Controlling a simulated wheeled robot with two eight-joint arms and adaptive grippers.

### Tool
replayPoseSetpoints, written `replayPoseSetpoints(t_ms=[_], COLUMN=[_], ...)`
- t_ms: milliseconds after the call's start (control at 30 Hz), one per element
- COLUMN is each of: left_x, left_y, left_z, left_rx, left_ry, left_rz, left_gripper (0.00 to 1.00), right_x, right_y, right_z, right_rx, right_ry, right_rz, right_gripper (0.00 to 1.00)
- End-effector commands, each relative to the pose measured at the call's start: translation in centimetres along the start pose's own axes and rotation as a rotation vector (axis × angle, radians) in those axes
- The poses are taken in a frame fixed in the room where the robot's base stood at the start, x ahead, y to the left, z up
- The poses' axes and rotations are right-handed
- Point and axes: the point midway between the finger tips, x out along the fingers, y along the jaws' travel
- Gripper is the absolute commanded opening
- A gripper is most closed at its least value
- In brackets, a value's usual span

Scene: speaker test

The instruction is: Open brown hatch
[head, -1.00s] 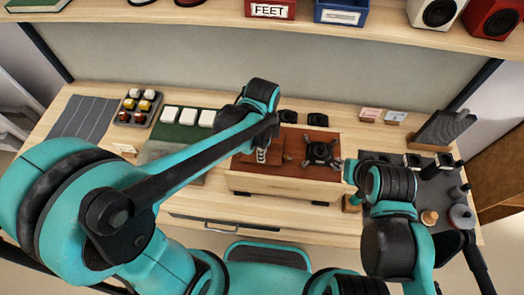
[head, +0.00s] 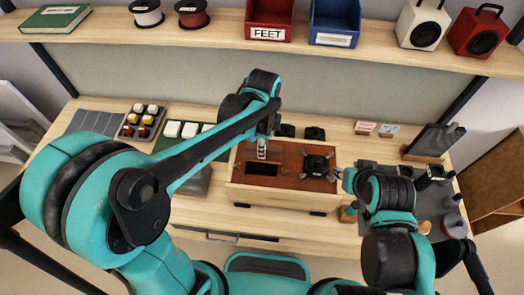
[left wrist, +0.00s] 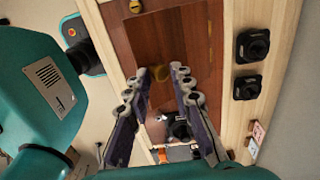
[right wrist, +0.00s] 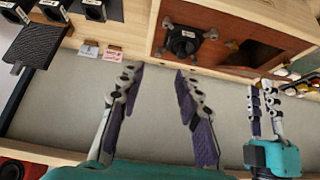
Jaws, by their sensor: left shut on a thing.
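The brown hatch (left wrist: 172,42) belongs to the brown top panel (head: 290,178) of a light wooden box. A dark rectangular opening (head: 262,169) shows in that panel, and it also shows in the right wrist view (right wrist: 262,55). My left gripper (head: 262,150) is just behind the opening.
A black four-legged part (head: 318,165) sits on the panel right of the opening. Two black parts (head: 315,133) lie behind the box. White blocks on a green mat (head: 205,150) are to the left, a dark tray (head: 437,205) to the right. A shelf (head: 210,40) spans the back.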

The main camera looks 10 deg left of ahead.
Motion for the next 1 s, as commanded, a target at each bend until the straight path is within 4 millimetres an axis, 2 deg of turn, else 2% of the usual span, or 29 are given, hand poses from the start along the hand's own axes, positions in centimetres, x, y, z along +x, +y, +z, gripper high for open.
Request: replayPoseSetpoints(t_ms=[33,367,500,567,667,767,1000], left_x=[0.1,0.2,0.2,0.2,0.2,0.2,0.2], left_y=[-1.0,-1.0,-1.0,-1.0,-1.0,-1.0,-1.0], left_z=[0.1,0.2,0.2,0.2,0.2,0.2,0.2], left_rx=[-0.002,-0.003,-0.003,-0.003,-0.003,-0.003,-0.004], left_ry=[-0.002,-0.002,-0.002,-0.002,-0.002,-0.002,-0.002], left_rz=[-0.026,-0.026,-0.026,-0.026,-0.026,-0.026,-0.026], left_gripper=[0.00,0.00,0.00,0.00,0.00,0.00,0.00], right_x=[0.1,0.1,0.2,0.4,0.9,1.6,2.6], right_y=[0.0,0.0,-0.4,-1.0,-2.7,-5.1,-11.6], right_z=[0.1,0.1,0.1,0.1,0.3,0.7,2.2], right_rx=[0.000,0.000,-0.042,-0.112,-0.325,-0.640,-1.498], right_ry=[0.000,0.000,-0.004,-0.011,-0.029,-0.047,-0.061], right_rz=[0.000,0.000,-0.004,-0.008,-0.021,-0.038,-0.064], right_gripper=[0.34,0.34,0.00,0.00,0.00,0.00,0.00])
